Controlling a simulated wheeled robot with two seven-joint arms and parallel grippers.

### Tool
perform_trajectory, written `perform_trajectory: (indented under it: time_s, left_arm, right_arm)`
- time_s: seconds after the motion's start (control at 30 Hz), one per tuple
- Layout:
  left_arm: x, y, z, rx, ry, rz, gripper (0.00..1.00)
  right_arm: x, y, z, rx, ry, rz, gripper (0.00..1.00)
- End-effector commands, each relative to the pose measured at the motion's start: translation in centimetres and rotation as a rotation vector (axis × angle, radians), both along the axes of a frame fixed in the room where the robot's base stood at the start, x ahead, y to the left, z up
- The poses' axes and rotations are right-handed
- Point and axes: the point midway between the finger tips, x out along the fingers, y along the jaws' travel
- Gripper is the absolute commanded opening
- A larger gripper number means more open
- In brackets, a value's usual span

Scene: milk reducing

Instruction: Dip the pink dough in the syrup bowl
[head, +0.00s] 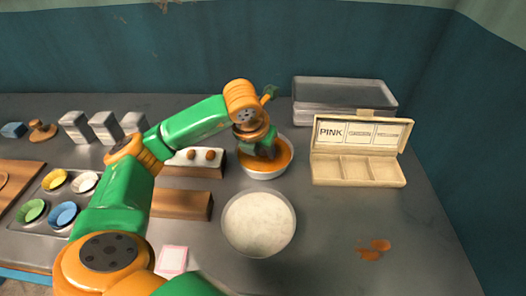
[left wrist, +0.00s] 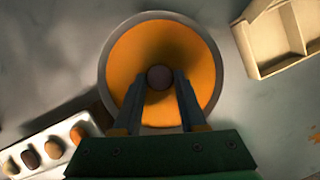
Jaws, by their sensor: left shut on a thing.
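The syrup bowl (head: 266,172) is white and holds orange syrup; it stands on the counter in the middle of the head view. In the left wrist view the bowl (left wrist: 215,95) fills the centre. My left gripper (head: 262,152) points down over the bowl. In the left wrist view, my left gripper (left wrist: 160,85) is shut on a small dark round dough ball (left wrist: 159,77), seen against the syrup. Its pink colour does not show in this shade, and I cannot tell whether it touches the syrup. My right gripper is not in view.
A tray of brown dough balls (head: 195,169) sits left of the bowl. A bowl of white powder (head: 259,223) stands in front. An open wooden box labelled PINK (head: 358,170) is to the right. An orange spill (head: 373,250) lies at front right.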

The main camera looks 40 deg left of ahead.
Motion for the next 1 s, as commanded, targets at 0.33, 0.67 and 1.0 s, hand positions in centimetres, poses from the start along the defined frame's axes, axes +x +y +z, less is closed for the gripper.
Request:
perform_trajectory:
  time_s: [0.33,0.67,1.0]
  left_arm:
    - [0.0,0.0,3.4,-0.001,0.0,0.0,0.0]
    - [0.0,0.0,6.2,0.0,0.0,0.0,0.0]
    - [0.0,0.0,6.3,0.0,0.0,0.0,0.0]
  right_arm:
    - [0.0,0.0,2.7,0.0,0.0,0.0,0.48]
    - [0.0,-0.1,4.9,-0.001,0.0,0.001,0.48]
    - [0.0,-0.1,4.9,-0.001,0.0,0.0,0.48]
